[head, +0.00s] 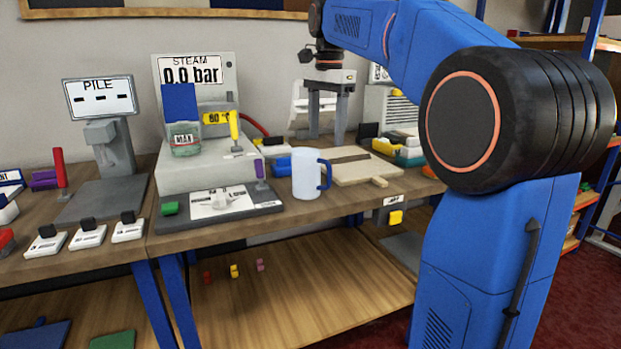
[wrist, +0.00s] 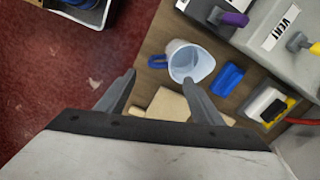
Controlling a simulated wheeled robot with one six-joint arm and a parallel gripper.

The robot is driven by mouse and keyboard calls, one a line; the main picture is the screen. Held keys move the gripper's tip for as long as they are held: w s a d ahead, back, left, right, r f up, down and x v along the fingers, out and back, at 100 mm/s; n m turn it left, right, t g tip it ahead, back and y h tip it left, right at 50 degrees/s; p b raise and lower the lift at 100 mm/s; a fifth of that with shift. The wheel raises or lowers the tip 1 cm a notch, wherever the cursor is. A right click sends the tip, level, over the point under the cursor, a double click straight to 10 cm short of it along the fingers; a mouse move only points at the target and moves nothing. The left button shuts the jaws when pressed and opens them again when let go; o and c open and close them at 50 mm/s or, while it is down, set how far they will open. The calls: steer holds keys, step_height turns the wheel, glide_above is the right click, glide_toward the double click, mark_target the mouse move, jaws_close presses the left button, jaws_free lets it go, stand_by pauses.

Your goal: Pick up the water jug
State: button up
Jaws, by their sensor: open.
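The water jug (head: 307,174) is pale and translucent with a blue handle on its right side in the head view. It stands upright on the wooden workbench, at the right of the grey steam unit. In the wrist view the jug (wrist: 190,62) is seen from above, looks empty, and its blue handle points left. My gripper (head: 326,90) hangs above and behind the jug in the head view. In the wrist view my gripper (wrist: 160,80) has its two fingers wide apart with nothing between them. The right finger's tip overlaps the jug's lower edge in the picture; I cannot tell the height gap.
A pale wooden board (head: 352,165) lies just right of the jug. A blue block (wrist: 227,79) sits beside it. The steam unit (head: 195,120) with a yellow lever stands left, and a pile gauge (head: 98,97) stands farther left. The bench's front edge is close to the jug.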

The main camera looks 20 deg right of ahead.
mark_target(325, 162)
step_height(325, 162, down, 9)
steer(key=shift+w+r, duration=0.1)
steer(key=shift+w, duration=0.05)
steer(key=shift+a+f, duration=0.1)
steer(key=shift+f, duration=2.7)
steer(key=shift+c, duration=0.4)
jaws_close()
